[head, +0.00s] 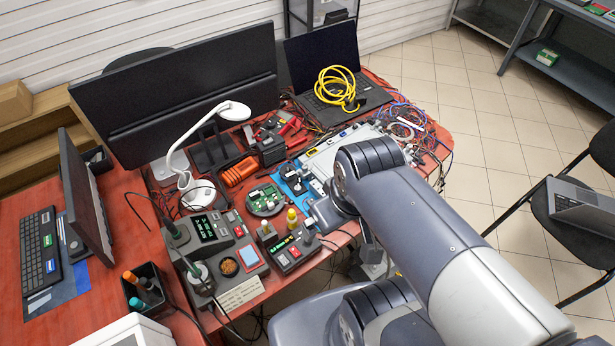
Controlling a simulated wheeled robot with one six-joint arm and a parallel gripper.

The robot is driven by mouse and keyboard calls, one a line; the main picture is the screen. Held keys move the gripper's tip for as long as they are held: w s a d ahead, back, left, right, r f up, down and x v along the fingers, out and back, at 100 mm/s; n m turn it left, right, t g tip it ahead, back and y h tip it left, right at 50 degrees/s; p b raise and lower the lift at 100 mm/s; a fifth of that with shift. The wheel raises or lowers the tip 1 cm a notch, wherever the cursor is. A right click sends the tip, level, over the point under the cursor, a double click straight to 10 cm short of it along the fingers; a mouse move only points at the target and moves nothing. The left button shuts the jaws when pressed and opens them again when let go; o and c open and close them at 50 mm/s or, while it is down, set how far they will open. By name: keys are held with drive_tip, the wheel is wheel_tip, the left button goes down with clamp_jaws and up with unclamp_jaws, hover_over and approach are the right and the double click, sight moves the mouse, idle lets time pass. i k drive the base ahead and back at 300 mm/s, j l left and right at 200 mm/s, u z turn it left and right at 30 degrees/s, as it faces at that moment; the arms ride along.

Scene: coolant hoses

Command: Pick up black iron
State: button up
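A dark soldering iron (171,223) with a thin black cable stands tilted at the left rear of a grey soldering station (223,258) on the red table. A second iron with a teal part (196,270) stands in a holder at the station's front left. I cannot tell for sure which one is the black iron. My gripper (316,221) is over the table at the right of the station, apart from both irons. It is small and partly hidden by my arm, so its fingers cannot be made out.
A smaller control unit (291,249), a yellow-capped bottle (292,219) and a round green board (264,199) lie between my gripper and the irons. A white desk lamp (187,181) stands behind. A black pen cup (147,291) is at the left. Loose cables cross the table.

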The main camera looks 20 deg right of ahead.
sight(176, 233)
drive_tip(key=u, duration=1.3)
drive_tip(key=i+z, duration=0.1)
drive_tip(key=z, duration=0.3)
